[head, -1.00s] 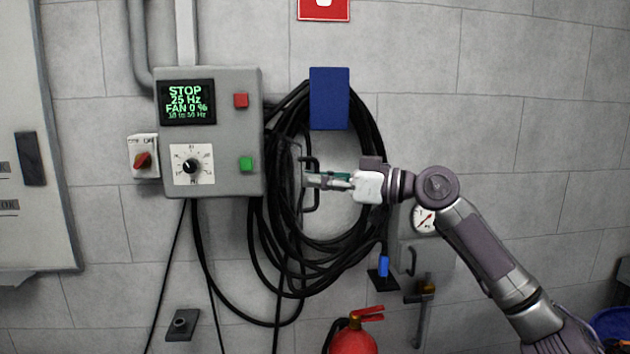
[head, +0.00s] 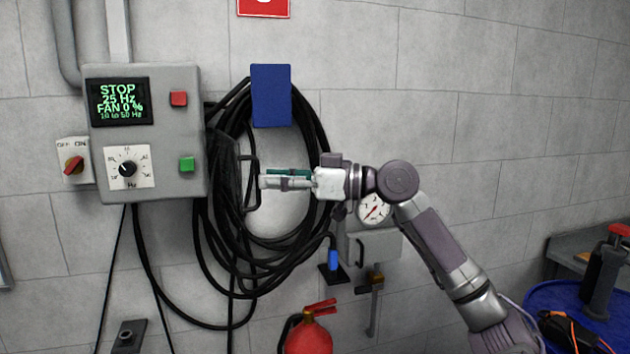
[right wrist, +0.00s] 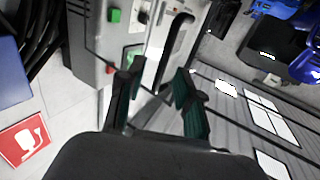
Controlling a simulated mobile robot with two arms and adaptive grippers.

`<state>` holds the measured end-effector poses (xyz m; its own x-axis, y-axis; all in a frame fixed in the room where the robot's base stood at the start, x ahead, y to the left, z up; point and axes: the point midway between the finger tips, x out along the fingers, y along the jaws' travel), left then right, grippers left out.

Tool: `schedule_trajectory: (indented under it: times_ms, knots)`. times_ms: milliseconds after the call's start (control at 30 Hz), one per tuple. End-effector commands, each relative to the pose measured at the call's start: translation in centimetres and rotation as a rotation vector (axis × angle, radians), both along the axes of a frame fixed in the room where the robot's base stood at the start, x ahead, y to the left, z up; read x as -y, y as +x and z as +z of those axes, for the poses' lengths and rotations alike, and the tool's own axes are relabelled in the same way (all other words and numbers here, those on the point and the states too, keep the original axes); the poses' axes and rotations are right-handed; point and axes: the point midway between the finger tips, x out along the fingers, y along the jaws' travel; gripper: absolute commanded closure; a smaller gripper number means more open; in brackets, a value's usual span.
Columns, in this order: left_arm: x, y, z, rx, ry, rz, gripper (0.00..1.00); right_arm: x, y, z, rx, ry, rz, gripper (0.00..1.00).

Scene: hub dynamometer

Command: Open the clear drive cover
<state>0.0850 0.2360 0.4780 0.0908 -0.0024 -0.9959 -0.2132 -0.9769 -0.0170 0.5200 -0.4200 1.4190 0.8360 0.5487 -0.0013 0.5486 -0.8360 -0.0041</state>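The clear drive cover (head: 226,172) shows nearly edge-on at the right side of the grey drive box (head: 190,150), standing out from it, with a black bar handle (head: 253,183). My right gripper (head: 263,181) is level with the handle, its fingertips just to the right of it. In the right wrist view its two green-padded fingers (right wrist: 156,88) are apart with nothing between them. The black handle (right wrist: 174,45) lies beyond the fingertips there, with the grey box to its left. My left gripper is in neither view.
Looped black cables (head: 310,120) hang behind my right gripper under a blue plate (head: 271,96). A round gauge (head: 374,209) and a red fire extinguisher (head: 309,335) are below. A blue drum (head: 560,300) stands at the lower right.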

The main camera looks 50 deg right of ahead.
Motion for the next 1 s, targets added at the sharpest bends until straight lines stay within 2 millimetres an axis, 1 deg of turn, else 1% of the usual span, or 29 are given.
schedule_trajectory:
  times_ms: [300, 433, 600, 1000]
  knots:
    - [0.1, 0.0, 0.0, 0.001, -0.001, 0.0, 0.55, 3.4, -5.1, -0.1, 0.001, 0.003, -0.002, 0.65]
    - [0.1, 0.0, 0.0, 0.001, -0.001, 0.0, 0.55, 4.3, -6.4, -0.1, -0.001, 0.002, -0.001, 0.65]
    - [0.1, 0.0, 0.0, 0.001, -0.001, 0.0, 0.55, 4.7, -7.1, -0.1, -0.001, 0.0, -0.001, 0.65]
    - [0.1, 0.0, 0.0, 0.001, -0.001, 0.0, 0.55, 4.7, -7.1, -0.1, -0.001, 0.0, -0.001, 0.65]
